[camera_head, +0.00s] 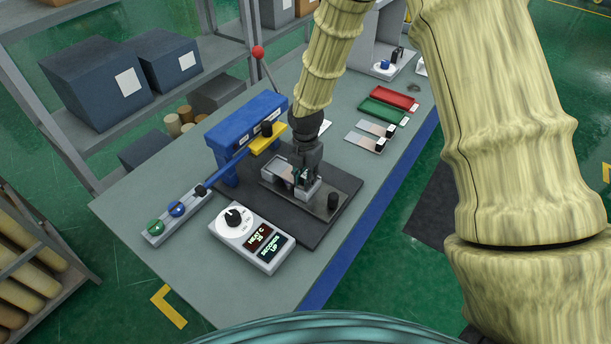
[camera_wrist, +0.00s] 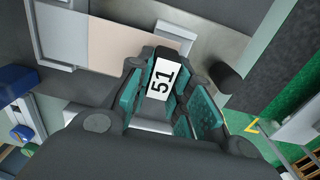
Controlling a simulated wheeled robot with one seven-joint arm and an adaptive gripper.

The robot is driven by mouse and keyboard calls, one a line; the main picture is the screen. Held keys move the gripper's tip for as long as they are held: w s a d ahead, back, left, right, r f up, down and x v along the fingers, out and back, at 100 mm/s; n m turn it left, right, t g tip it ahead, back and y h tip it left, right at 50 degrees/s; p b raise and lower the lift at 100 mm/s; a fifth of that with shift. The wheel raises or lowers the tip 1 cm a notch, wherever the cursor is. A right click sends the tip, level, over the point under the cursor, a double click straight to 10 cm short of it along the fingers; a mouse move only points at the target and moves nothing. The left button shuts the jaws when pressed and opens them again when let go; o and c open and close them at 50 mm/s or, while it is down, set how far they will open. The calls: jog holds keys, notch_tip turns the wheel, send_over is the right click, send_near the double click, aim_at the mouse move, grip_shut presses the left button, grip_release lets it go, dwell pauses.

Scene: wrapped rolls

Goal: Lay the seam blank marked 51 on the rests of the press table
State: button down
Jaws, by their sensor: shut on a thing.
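My gripper (camera_head: 302,183) is low over the press table (camera_head: 331,207), a metal plate on a dark base in front of the blue press. In the wrist view my gripper (camera_wrist: 161,97) is shut on the black handle of the seam blank, whose white label (camera_wrist: 163,79) reads 51. The blank's pale beige strip (camera_wrist: 145,38) reaches out past the fingers over the grey metal of the table. It shows partly in the head view too (camera_head: 279,168). My fingers hide its near part. I cannot tell whether it touches the rests.
The blue press (camera_head: 238,124) with a yellow part and red-knobbed lever (camera_head: 258,53) stands close behind. A control box (camera_head: 250,238) with dial and displays is in front. Two other blanks (camera_head: 366,142), a green tray (camera_head: 382,112) and a red tray (camera_head: 395,97) lie to the right.

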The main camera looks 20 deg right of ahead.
jog(key=c, duration=1.2)
grip_release()
jog(key=shift+r, duration=0.1)
notch_tip(320, 180, up, 12)
jog(key=shift+s, duration=0.1)
